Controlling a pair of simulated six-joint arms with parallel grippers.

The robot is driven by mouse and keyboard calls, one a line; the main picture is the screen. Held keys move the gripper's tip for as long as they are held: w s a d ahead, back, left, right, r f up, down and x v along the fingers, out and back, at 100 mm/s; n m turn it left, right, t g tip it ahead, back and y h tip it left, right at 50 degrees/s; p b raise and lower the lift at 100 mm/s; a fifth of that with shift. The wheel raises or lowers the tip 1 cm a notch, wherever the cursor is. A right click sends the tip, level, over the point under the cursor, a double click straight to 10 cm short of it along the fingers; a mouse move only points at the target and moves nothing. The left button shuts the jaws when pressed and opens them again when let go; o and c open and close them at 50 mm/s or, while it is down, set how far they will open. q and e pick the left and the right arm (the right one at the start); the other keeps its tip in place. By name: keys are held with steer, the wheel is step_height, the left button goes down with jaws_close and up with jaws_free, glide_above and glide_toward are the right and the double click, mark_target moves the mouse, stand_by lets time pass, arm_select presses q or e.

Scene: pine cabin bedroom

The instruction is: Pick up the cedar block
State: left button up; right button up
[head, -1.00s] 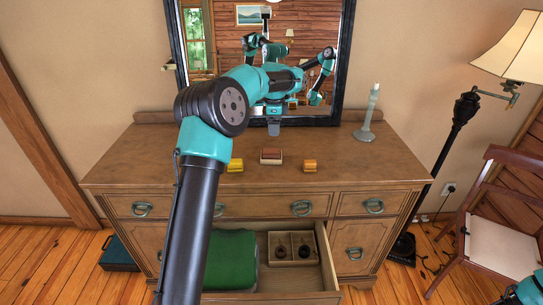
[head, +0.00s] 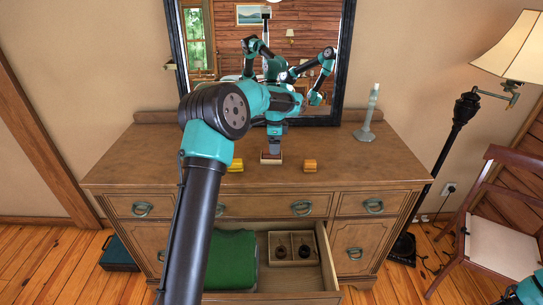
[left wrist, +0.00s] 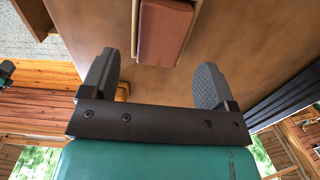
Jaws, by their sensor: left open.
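The cedar block (left wrist: 163,30) is reddish brown and lies in a shallow pale-edged holder on the dresser top. In the head view the block (head: 265,157) is at the middle of the dresser, partly hidden by my left gripper (head: 273,151). In the left wrist view my left gripper (left wrist: 156,85) is open and empty. The block appears beyond the gap between its fingertips, not gripped. My right gripper is not in view.
A candlestick (head: 366,132) stands at right. A mirror (head: 339,70) rises behind. An open drawer (head: 328,265) holds green cloth (head: 232,258) and a divided box (head: 292,262).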

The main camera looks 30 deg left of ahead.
arm_select(q)
step_height(320, 180, down, 3)
steer(key=shift+d+f, duration=0.1)
steer(key=shift+f, duration=0.05)
stand_by(0.4)
steer(key=c, duration=1)
steer(key=shift+r, duration=1.6)
steer(key=shift+s+r, duration=0.1)
steer(key=shift+r, duration=0.15)
steer(key=s+d, duration=0.2)
steer(key=s, duration=0.2)
steer(key=s+d+r, duration=0.1)
steer(key=s+d, duration=0.2)
steer(key=s, duration=0.2)
steer(key=s+d, duration=0.3)
steer(key=s, duration=0.1)
steer(key=shift+s+r, duration=0.15)
steer(key=shift+s, duration=0.15)
